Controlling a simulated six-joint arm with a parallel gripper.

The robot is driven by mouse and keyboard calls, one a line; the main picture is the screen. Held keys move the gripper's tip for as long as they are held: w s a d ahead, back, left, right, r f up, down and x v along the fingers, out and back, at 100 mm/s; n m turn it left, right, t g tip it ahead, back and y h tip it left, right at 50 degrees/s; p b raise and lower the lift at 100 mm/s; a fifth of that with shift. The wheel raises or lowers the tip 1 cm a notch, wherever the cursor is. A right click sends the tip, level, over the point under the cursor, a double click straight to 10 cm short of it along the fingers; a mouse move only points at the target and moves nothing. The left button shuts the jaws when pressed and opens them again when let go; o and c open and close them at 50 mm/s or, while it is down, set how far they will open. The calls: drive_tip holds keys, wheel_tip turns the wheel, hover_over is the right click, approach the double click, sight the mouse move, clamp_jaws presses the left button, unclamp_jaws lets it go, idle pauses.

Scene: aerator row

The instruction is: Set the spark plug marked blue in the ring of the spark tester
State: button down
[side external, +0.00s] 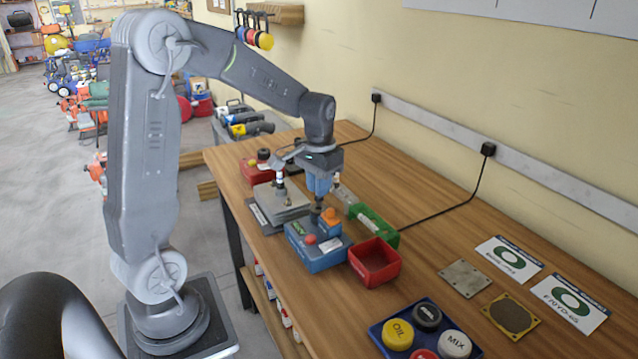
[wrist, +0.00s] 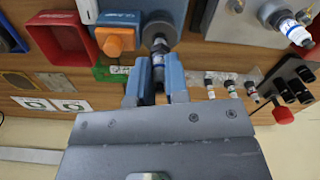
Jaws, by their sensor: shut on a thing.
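My gripper (side external: 319,186) is above the spark tester (side external: 318,256), a blue box with an orange button and a red knob. The tester's dark grey ring (wrist: 161,29) lies straight beyond the plug's far end in the wrist view. The plug's end overlaps the ring there; I cannot tell whether it is inside or just above. In the side view the fingers hide most of the plug.
A red open bin (side external: 375,264) and a green box (side external: 373,227) stand close beside the tester. Another plug (wrist: 289,25) stands on the grey stacked plates (side external: 279,203). The front right holds a blue tray of caps (side external: 392,342).

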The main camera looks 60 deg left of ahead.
drive_tip(key=shift+f, duration=0.2)
drive_tip(key=shift+f, duration=0.75)
drive_tip(key=shift+f, duration=0.3)
drive_tip(key=c, duration=1)
unclamp_jaws()
drive_tip(key=shift+c, duration=0.2)
drive_tip(key=shift+r, duration=3.55)
